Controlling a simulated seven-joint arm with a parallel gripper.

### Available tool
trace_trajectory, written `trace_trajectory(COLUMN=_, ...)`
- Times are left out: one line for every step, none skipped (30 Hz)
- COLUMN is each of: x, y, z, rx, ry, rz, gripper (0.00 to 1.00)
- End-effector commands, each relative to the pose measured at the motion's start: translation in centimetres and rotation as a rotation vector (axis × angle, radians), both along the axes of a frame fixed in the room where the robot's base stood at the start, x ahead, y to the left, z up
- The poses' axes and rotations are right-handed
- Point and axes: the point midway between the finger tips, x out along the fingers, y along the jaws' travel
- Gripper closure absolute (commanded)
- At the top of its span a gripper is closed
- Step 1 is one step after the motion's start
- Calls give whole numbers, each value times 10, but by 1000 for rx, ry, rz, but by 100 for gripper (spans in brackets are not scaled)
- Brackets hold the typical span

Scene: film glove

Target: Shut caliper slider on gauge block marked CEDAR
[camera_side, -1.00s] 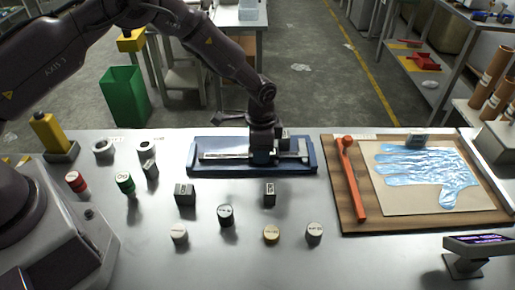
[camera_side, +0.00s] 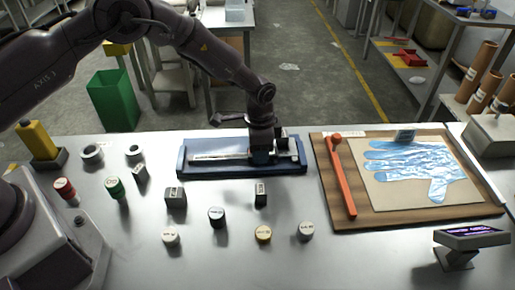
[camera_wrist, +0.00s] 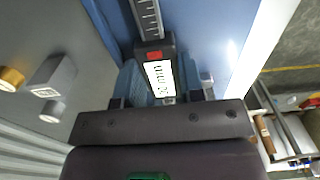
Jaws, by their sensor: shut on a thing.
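The caliper (camera_side: 215,157) lies lengthwise in a blue tray (camera_side: 200,173) at the back middle of the bench. My gripper (camera_side: 262,154) points down over the caliper's right part. The scale bar (camera_wrist: 148,18) runs out beyond the slider. A small dark block (camera_side: 282,138) shows just right of my gripper; its marking is not readable, and the wrist hides its surroundings.
Several small labelled blocks and cylinders stand in front, including a dark block (camera_side: 261,195) and a brass cylinder (camera_side: 263,233). A wooden board (camera_side: 400,213) with a blue film glove (camera_side: 415,160) and an orange-handled tool (camera_side: 341,180) lies right. A display stand (camera_side: 468,240) is front right.

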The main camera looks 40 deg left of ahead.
Motion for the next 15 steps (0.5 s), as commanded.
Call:
trace_trajectory(x=1, y=-1, z=1, rx=-3, ry=-3, rz=-1, gripper=88)
trace_trajectory(x=1, y=-1, z=1, rx=-3, ry=-3, rz=-1, gripper=88)
trace_trajectory(x=1, y=-1, z=1, rx=-3, ry=-3, rz=-1, gripper=88)
trace_trajectory(x=1, y=-1, z=1, rx=-3, ry=-3, rz=-1, gripper=88)
trace_trajectory(x=1, y=-1, z=1, rx=-3, ry=-3, rz=-1, gripper=88)
trace_trajectory(x=1, y=-1, z=1, rx=-3, ry=-3, rz=-1, gripper=58)
trace_trajectory(x=1, y=-1, z=1, rx=-3, ry=-3, rz=-1, gripper=51)
trace_trajectory(x=0, y=-1, z=1, rx=-3, ry=-3, rz=-1, gripper=44)
trace_trajectory(x=0, y=-1, z=1, rx=-2, ry=-2, rz=-1, gripper=35)
trace_trajectory(x=0, y=-1, z=1, rx=-2, ry=-2, rz=-1, gripper=35)
trace_trajectory(x=0, y=-1, z=0, rx=-2, ry=-2, rz=0, gripper=35)
trace_trajectory(x=0, y=-1, z=0, rx=-1, ry=-1, rz=0, gripper=35)
trace_trajectory(x=0, y=-1, z=0, rx=-1, ry=-1, rz=0, gripper=35)
trace_trajectory(x=0, y=0, z=0, rx=-1, ry=-1, rz=0, gripper=35)
trace_trajectory(x=0, y=0, z=0, rx=-1, ry=-1, rz=0, gripper=35)
